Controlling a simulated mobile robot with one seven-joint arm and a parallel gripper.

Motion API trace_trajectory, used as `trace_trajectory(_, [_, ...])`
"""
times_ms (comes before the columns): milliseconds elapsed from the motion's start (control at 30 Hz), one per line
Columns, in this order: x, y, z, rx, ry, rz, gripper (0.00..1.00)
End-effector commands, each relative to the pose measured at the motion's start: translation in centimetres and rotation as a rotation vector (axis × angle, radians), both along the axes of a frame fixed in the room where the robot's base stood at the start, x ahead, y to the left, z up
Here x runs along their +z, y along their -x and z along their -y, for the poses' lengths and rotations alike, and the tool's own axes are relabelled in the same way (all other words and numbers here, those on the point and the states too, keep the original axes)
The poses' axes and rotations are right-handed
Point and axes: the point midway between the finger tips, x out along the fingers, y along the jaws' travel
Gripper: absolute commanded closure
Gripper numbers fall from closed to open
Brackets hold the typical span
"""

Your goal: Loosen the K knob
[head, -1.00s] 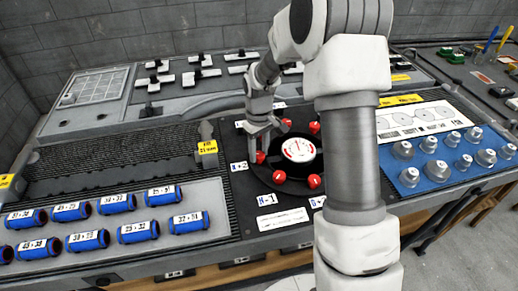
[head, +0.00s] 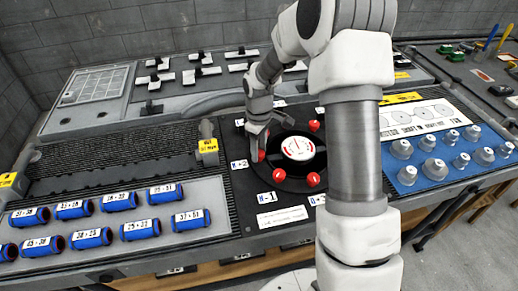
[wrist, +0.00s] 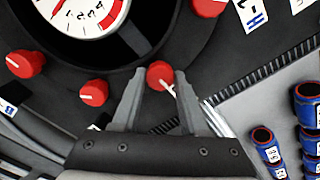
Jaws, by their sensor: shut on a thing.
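My gripper (head: 258,143) is at the left side of a round black dial plate and is shut on a red knob (head: 262,156). In the wrist view my gripper's fingers (wrist: 158,84) stand on both sides of this red knob (wrist: 160,72), which has a white pointer line set at a slant. A white label (head: 239,164) lies just left of it; its text is too small to read surely. Other red knobs (head: 313,179) (wrist: 94,92) ring the white gauge (head: 298,148), one by the label H-1 (head: 281,217).
Blue labelled cylinders (head: 139,229) lie on the grey panel at left. Silver knobs (head: 434,170) stand on a blue panel at right. A yellow tag on a post (head: 208,146) stands close left of my gripper. Black-handled levers (head: 200,72) line the back.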

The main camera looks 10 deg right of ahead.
Motion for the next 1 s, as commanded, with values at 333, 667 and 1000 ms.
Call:
trace_trajectory(333, [0.0, 0.0, 0.0, 0.001, 0.001, 0.001, 0.27])
trace_trajectory(667, [0.3, 0.0, 0.0, 0.0, 0.001, 0.001, 0.27])
trace_trajectory(1000, [6.6, -0.1, 0.0, -0.002, 0.001, 0.006, 0.27])
